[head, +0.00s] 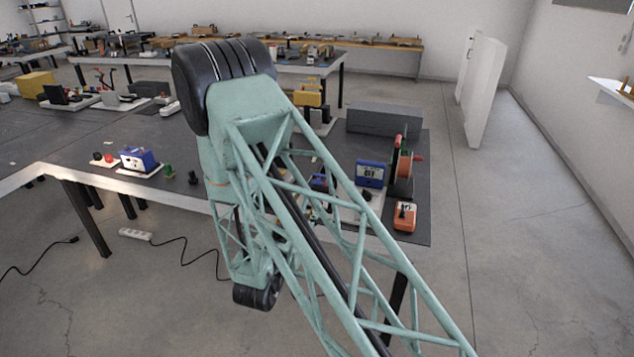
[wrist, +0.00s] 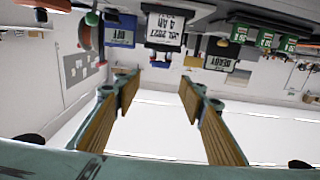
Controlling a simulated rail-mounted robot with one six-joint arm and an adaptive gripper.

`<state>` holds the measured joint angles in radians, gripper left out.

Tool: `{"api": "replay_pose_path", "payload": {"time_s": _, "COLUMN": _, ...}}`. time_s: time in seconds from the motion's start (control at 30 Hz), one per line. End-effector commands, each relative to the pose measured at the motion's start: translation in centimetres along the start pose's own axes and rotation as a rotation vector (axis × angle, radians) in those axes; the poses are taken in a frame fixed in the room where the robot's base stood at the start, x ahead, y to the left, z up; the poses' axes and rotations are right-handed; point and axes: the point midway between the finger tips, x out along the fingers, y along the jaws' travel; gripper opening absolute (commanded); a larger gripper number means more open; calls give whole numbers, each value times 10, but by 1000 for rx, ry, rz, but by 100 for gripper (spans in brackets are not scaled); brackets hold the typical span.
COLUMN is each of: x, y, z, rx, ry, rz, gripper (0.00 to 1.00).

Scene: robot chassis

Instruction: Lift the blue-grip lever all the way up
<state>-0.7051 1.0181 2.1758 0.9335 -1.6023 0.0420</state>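My gripper (wrist: 158,92) is open in the wrist view, with two wood-coloured finger pads apart and nothing between them. The wrist picture is upside down. I cannot pick out the blue-grip lever for certain in either view. A blue box with a small display (head: 370,173) stands on the right-hand table in the head view. A blue unit with an "OFF" label (wrist: 120,36) shows beyond the left finger in the wrist view. Another small blue item (head: 319,182) is partly hidden behind my lattice arm. My gripper is not clearly visible in the head view.
An orange wheel-like device with red parts (head: 403,170), an orange box (head: 404,216) and a long grey box (head: 384,120) stand on the dark table. A "READY" display (wrist: 222,57) and green units (wrist: 262,37) appear in the wrist view. The floor right of the table is clear.

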Motion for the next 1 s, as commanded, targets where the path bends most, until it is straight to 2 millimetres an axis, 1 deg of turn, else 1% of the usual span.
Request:
{"api": "replay_pose_path", "payload": {"time_s": 0.17, "x": 6, "y": 0, "z": 0, "rx": 1, "ry": 0, "rz": 1, "gripper": 38}}
{"api": "replay_pose_path", "payload": {"time_s": 0.37, "x": 22, "y": 1, "z": 0, "rx": 0, "ry": 0, "rz": 1, "gripper": 38}}
{"api": "replay_pose_path", "payload": {"time_s": 1.0, "x": 104, "y": 1, "z": 0, "rx": 1, "ry": 1, "rz": 1, "gripper": 38}}
